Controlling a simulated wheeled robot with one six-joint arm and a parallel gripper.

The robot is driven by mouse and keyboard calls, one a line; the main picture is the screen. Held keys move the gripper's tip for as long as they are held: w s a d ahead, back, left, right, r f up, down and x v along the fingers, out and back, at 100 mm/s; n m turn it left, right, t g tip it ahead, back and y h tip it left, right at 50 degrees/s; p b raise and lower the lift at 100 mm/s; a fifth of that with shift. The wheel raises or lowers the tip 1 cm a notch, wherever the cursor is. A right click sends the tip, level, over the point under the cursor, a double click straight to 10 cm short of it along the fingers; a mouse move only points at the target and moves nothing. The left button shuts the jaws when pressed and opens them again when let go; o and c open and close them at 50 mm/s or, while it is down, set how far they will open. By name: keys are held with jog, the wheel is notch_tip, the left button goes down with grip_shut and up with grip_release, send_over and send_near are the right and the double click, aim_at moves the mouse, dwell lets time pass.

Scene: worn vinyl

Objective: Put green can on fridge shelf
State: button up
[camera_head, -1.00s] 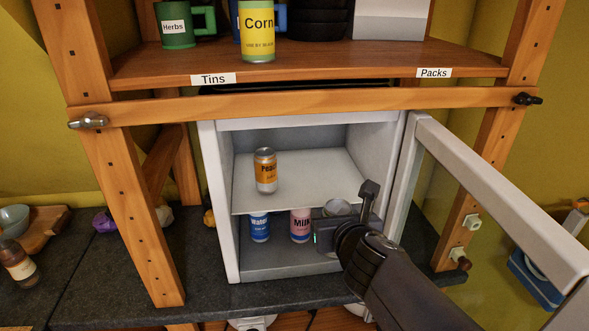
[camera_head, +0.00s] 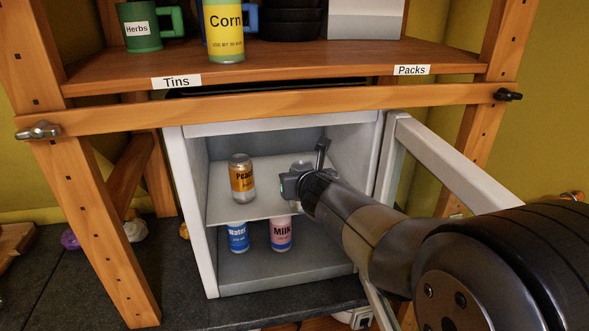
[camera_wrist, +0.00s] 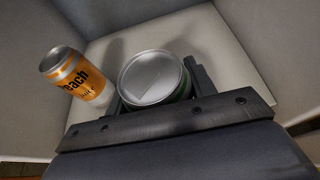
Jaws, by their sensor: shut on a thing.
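The green can (camera_wrist: 151,80) is between the fingers of my gripper (camera_wrist: 157,88) in the wrist view, with its silver lid up and a strip of green side showing. In the head view my gripper (camera_head: 300,186) is inside the fridge at the height of the upper shelf (camera_head: 222,208), and it hides most of the can. The gripper is shut on the can. The white shelf also shows below the can in the wrist view (camera_wrist: 228,80). I cannot tell whether the can touches the shelf.
An orange peach can (camera_head: 241,180) stands on the shelf, left of my gripper. A blue Water can (camera_head: 238,238) and a pink Milk can (camera_head: 281,234) stand below. The fridge door (camera_head: 455,165) is open at right. A wooden rail (camera_head: 270,112) crosses above the fridge.

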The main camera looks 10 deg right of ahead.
jog(key=w, duration=0.4)
jog(key=shift+w+r+p, duration=0.1)
jog(key=shift+w+p, duration=0.2)
jog(key=shift+w, duration=0.1)
jog(key=shift+s+f+b, duration=0.15)
jog(key=shift+f+b, duration=0.15)
jog(key=shift+b, duration=0.05)
jog(key=shift+f, duration=0.1)
jog(key=shift+f, duration=0.15)
jog(key=o, duration=1.2)
jog(key=shift+c, duration=0.2)
